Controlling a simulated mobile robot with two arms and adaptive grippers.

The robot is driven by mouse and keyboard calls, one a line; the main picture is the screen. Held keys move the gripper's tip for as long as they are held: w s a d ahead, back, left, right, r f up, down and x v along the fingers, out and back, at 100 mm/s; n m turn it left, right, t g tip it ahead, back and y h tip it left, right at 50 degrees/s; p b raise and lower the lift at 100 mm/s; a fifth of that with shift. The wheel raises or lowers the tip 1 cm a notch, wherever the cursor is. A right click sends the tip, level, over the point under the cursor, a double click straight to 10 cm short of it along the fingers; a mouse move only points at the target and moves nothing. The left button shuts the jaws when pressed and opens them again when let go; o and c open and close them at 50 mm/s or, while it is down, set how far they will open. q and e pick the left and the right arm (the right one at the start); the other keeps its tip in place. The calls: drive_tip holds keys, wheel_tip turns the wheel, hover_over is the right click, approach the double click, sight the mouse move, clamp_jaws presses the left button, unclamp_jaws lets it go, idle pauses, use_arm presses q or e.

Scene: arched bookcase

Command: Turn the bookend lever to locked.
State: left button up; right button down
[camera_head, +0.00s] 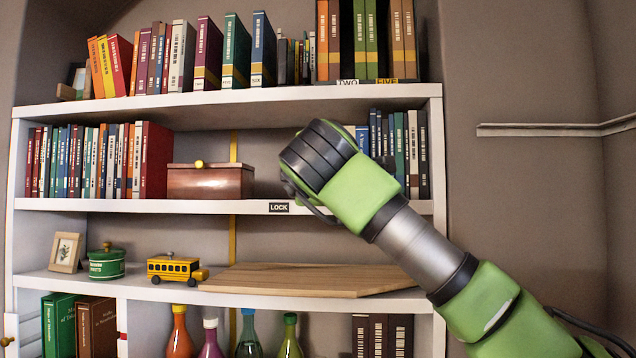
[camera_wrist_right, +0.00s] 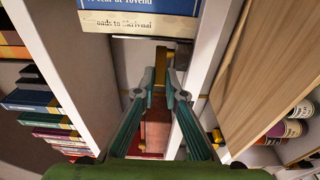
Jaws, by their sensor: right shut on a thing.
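My right gripper shows in the right wrist view (camera_wrist_right: 160,88), its two fingers closing in around a yellow, brass-like piece (camera_wrist_right: 160,64), which I take to be the bookend lever. The gripper is shut on it, though the contact itself is small and partly hidden. In the head view my right arm comes in from the right, and its wrist hides the fingertips and the lever. The LOCK label (camera_head: 279,208) is on the shelf edge, just left of and below the wrist. The lever's exact angle cannot be told. My left gripper is not in view.
A copper-brown box (camera_head: 210,182) with a yellow knob stands left of the wrist on the same shelf. Books (camera_head: 413,150) stand close behind and right of the wrist. A wooden board (camera_head: 310,280) and a toy bus (camera_head: 176,269) rest on the shelf below.

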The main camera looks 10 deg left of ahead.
idle(0.3)
drive_tip(key=c, duration=2.1)
unclamp_jaws()
drive_tip(key=shift+a, duration=0.1)
drive_tip(key=s, duration=0.4)
drive_tip(key=s+d, duration=0.1)
drive_tip(key=s, duration=0.7)
drive_tip(key=shift+d, duration=0.25)
